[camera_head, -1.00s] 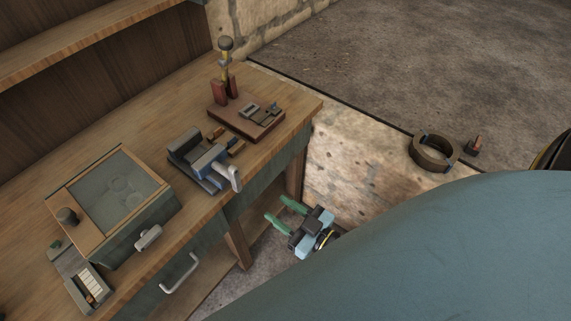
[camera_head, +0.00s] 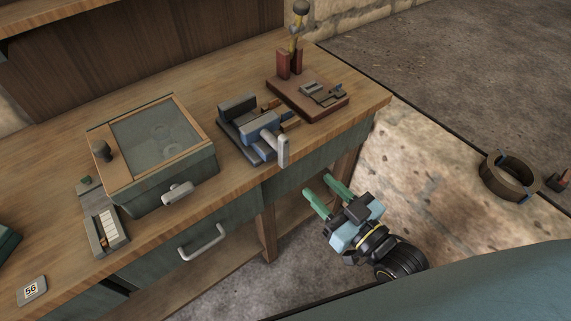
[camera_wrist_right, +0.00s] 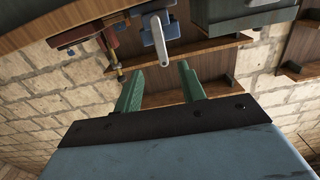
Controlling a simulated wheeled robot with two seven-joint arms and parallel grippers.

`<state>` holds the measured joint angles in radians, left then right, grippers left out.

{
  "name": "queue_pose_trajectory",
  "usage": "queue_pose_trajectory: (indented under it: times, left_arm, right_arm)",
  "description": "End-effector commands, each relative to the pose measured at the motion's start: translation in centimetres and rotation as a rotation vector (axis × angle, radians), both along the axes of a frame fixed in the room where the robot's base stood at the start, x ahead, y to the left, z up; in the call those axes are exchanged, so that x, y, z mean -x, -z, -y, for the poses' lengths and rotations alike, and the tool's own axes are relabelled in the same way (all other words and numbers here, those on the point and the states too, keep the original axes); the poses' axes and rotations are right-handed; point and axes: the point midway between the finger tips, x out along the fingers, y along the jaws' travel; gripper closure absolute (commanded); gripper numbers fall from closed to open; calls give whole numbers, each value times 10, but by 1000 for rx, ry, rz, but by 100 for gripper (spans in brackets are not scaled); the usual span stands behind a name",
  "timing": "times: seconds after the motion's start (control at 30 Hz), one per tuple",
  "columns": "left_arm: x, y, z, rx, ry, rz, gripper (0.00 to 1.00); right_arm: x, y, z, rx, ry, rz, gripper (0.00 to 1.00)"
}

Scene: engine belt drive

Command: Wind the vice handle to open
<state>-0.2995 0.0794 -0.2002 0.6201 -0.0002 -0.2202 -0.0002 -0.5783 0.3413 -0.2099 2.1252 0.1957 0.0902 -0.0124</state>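The vice (camera_head: 254,125), blue and dark grey, is mounted near the front edge of the wooden bench. Its light grey handle (camera_head: 283,151) is at the front and hangs downward past the bench edge. My right gripper (camera_head: 323,191) is open and empty, with green fingers, below and to the right of the handle. In the right wrist view the handle (camera_wrist_right: 161,39) shows beyond the gap between the open fingers (camera_wrist_right: 160,82), apart from them. The vice also shows there (camera_wrist_right: 150,22). My left gripper is not in view.
A glass-topped box (camera_head: 155,150) with a latch stands left of the vice. A brown board (camera_head: 308,98) with small parts lies right of it. A drawer handle (camera_head: 203,243) sticks out from the bench front. A ring (camera_head: 509,176) lies off to the right.

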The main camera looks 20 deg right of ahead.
Motion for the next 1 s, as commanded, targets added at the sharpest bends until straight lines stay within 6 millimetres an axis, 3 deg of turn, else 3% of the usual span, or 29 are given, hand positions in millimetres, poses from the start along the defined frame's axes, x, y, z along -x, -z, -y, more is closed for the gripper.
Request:
queue_pose_trajectory:
  times: [0.03,0.1,0.37,0.8,1.0]
  left_arm:
    - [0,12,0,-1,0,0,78]
    - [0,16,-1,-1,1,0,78]
    - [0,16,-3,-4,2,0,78]
    - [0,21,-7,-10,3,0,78]
    - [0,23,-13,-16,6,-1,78]
  right_arm:
    - [0,3,0,-2,0,2,60]
    - [0,0,0,-1,1,1,60]
    - [-15,-5,-5,-3,1,1,60]
    - [-92,-5,-33,-3,1,1,60]
    - [-116,-4,-42,-3,1,-1,60]
